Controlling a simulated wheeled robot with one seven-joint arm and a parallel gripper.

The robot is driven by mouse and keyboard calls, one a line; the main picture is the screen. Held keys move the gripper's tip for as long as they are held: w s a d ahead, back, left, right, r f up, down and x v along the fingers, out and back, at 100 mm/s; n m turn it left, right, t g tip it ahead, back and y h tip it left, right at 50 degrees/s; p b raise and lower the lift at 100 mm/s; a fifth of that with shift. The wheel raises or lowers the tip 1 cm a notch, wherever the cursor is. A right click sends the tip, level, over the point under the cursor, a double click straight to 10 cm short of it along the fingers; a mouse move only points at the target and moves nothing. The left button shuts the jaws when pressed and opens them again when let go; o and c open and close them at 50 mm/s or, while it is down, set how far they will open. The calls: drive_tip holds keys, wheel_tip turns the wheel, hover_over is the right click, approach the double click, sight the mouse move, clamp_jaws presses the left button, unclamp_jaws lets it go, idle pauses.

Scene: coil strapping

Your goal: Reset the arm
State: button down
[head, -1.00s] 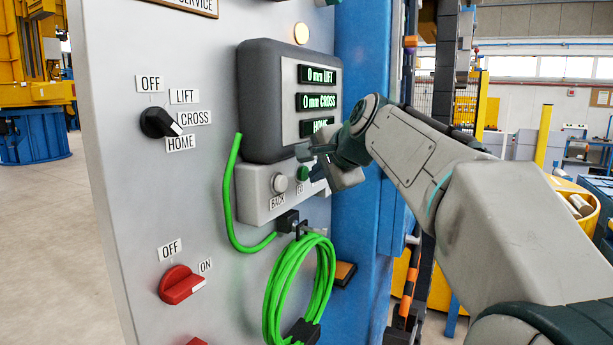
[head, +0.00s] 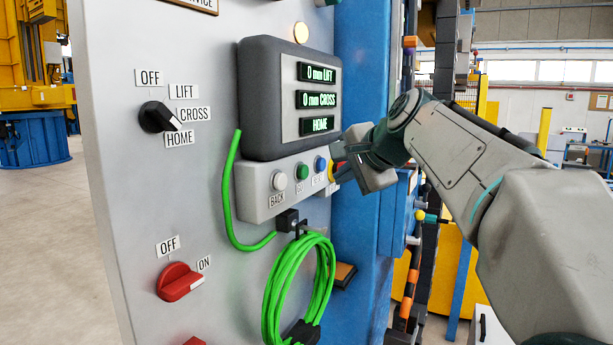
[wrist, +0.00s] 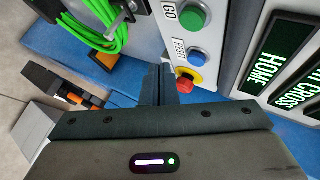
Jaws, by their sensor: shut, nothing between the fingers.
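My gripper (head: 348,170) is shut and empty at the right end of the button box (head: 250,196), in front of the panel's edge. In the wrist view its closed fingers (wrist: 164,82) are beside the red stop button (wrist: 186,82) on its yellow base; I cannot tell whether they touch. The blue RESET button (head: 320,163) shows just left of the gripper, and also in the wrist view (wrist: 196,57). The green GO button (head: 302,172) and white BACK button (head: 280,181) are further left. The gripper partly hides the yellow base (head: 331,172) in the head view.
The display (head: 318,99) above reads 0 mm LIFT, 0 mm CROSS and HOME. A coiled green cable (head: 283,285) hangs below the box. A black selector knob (head: 156,117) and a red switch (head: 179,282) are on the panel's left. A blue column (head: 358,230) stands behind.

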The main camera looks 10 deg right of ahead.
drive_tip(key=shift+s+d, duration=0.1)
drive_tip(key=shift+d, duration=0.05)
drive_tip(key=s+f+n+g+h, duration=0.2)
drive_tip(key=s+f+n+g, duration=0.2)
drive_tip(key=s+f, duration=0.9)
drive_tip(key=s+a+f+n+g+h, duration=0.1)
drive_tip(key=s+f+n+g, duration=0.3)
drive_tip(key=s+f+n, duration=0.4)
drive_tip(key=s+f+h, duration=0.1)
drive_tip(key=s+f, duration=0.4)
drive_tip(key=f, duration=0.7)
drive_tip(key=shift+s+f+n, duration=0.15)
drive_tip(key=shift+f+n, duration=0.05)
drive_tip(key=shift+n, duration=0.2)
idle(0.8)
